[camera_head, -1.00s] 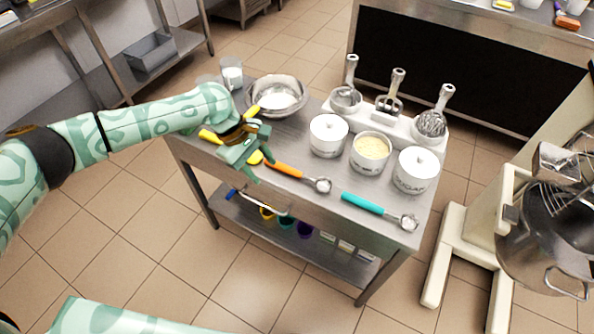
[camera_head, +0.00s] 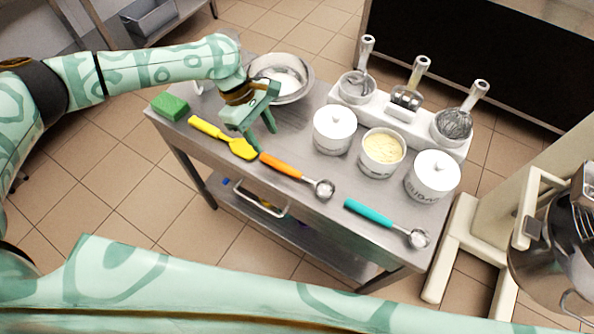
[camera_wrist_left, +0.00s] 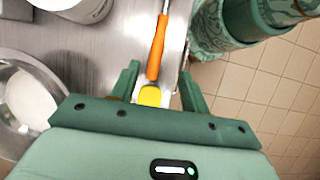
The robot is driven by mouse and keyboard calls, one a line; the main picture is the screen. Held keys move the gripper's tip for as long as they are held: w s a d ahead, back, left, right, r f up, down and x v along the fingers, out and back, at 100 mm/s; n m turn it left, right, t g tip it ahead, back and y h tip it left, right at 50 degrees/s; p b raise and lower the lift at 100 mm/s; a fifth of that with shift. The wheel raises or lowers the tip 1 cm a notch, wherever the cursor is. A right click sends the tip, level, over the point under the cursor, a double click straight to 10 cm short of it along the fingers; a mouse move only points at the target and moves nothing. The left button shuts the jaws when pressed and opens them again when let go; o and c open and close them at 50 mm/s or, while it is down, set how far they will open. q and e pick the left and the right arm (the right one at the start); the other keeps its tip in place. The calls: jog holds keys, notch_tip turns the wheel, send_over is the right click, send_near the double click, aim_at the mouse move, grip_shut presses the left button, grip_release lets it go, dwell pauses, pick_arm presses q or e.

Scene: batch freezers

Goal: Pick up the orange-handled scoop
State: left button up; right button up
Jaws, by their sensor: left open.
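The orange-handled scoop (camera_head: 290,172) lies on the steel table near its front edge, its metal bowl to the right. My left gripper (camera_head: 262,139) is open and empty, above the table just behind the handle's left end. In the left wrist view the orange handle (camera_wrist_left: 157,48) runs away from between the open fingers (camera_wrist_left: 160,82), its near end close to the yellow spatula tip (camera_wrist_left: 150,96). The scoop's bowl is out of that view. My right gripper is not seen; a patterned arm link of mine crosses the bottom of the head view.
The yellow spatula (camera_head: 222,137) lies left of the scoop and a teal-handled scoop (camera_head: 385,222) lies right. Behind are a metal bowl (camera_head: 300,84), white canisters (camera_head: 333,130) and a utensil holder (camera_head: 398,119). A green sponge (camera_head: 170,105) sits at the left corner.

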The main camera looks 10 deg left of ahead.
aim_at(283, 165)
pick_arm(q)
jog(key=x, duration=0.2)
jog(key=b+x, duration=0.1)
jog(key=x, duration=0.2)
jog(key=shift+w+f, duration=0.1)
jog(key=shift+w, duration=0.15)
jog(key=shift+s+f, duration=0.1)
jog(key=shift+f, duration=0.05)
jog(key=b+x, duration=0.1)
jog(key=x, duration=0.1)
jog(key=b+x, duration=0.1)
jog(key=x, duration=0.2)
jog(key=shift+d+b, duration=0.35)
jog(key=shift+b, duration=0.05)
jog(key=shift+p, duration=0.35)
grip_shut()
